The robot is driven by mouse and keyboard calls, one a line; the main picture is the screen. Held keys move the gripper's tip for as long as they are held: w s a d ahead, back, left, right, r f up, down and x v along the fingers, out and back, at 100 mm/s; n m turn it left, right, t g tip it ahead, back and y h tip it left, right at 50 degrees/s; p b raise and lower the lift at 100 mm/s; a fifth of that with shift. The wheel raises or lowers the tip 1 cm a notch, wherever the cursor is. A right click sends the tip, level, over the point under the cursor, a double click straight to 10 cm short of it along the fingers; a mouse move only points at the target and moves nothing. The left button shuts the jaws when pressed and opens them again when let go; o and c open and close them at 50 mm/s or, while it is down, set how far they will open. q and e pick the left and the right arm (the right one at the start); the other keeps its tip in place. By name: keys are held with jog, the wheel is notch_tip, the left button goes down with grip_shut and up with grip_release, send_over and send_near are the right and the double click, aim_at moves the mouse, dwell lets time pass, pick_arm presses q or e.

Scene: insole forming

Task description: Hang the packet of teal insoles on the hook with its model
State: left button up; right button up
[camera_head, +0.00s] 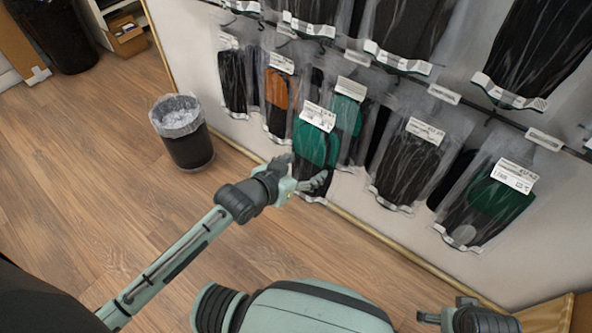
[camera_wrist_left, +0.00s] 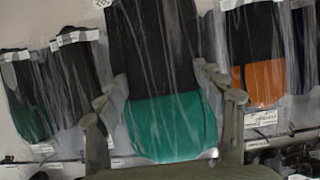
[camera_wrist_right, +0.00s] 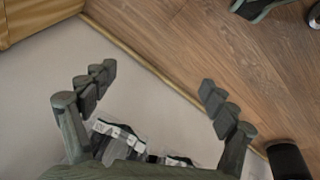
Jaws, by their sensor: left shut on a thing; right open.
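The packet of teal insoles (camera_head: 316,146), teal at the top and black below in clear wrap with a white label, is in front of the wall display. My left gripper (camera_head: 306,178) is at its lower part, with fingers on both sides; in the left wrist view the packet (camera_wrist_left: 165,125) fills the space between them. Another teal packet (camera_head: 347,112) hangs just behind it to the right. The hook there is hidden, and I cannot tell whether the held packet touches it. My right gripper (camera_wrist_right: 158,82) is open and empty; part of it shows at the bottom right of the head view.
An orange-and-black packet (camera_head: 277,100) hangs to the left, a black packet (camera_head: 408,160) and a dark green one (camera_head: 492,200) to the right. More packets hang on the row above. A black bin (camera_head: 188,150) stands on the wood floor by the wall.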

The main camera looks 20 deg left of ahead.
pick_arm(q)
jog(key=shift+w+d+r, duration=0.1)
jog(key=shift+w, duration=0.4)
jog(key=shift+w+d+r, duration=0.1)
jog(key=shift+w, duration=0.4)
jog(key=shift+w+f, duration=0.1)
jog(key=shift+f, duration=0.05)
jog(key=shift+w+d+b, duration=0.25)
jog(key=shift+w+b, duration=0.05)
jog(key=shift+w, duration=0.2)
jog(key=w+d+f+b, duration=0.1)
jog(key=w+d+b, duration=0.2)
jog(key=w+b, duration=0.2)
jog(key=shift+w+f, duration=0.3)
jog(key=shift+w, duration=1.25)
pick_arm(e)
notch_tip(320, 180, up, 11)
jog(key=a+t, duration=0.1)
jog(key=t, duration=0.1)
jog(key=shift+w+a, duration=0.2)
jog(key=shift+r, duration=0.1)
jog(key=shift+r, duration=0.35)
dwell(0.6)
